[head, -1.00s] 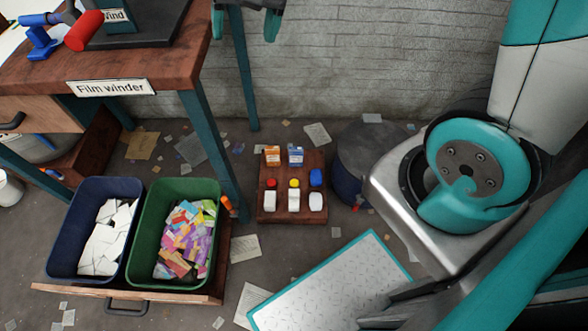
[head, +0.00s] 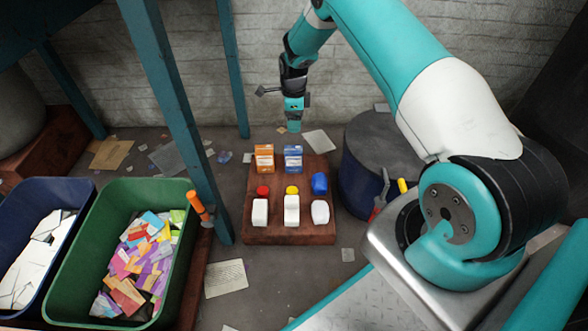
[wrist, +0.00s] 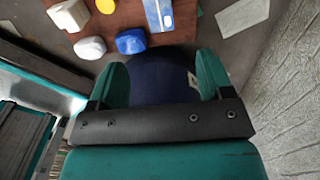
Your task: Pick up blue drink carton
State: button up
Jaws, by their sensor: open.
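The blue drink carton (head: 293,159) stands upright on a brown wooden board (head: 256,236), in its back row, right of an orange carton (head: 264,158). My gripper (head: 294,126) hangs above and slightly behind the blue carton in the head view, apart from it. In the wrist view my gripper (wrist: 164,75) shows two teal fingers spread wide with nothing held between them. The blue carton also shows in the wrist view (wrist: 158,14), at the top edge and partly cut off, beyond the fingertips.
A dark blue drum (head: 360,180) is right of the board. A green bin (head: 66,280) and table leg (head: 170,100) are left. Paper scraps litter the floor.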

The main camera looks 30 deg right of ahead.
aim_at(294, 149)
notch_tip(294, 149, down, 11)
jog(key=b, duration=0.5)
jog(key=shift+f+b, duration=0.15)
jog(key=shift+b, duration=0.2)
notch_tip(294, 149, down, 5)
jog(key=b, duration=0.4)
jog(key=shift+f, duration=0.1)
jog(key=c, duration=1)
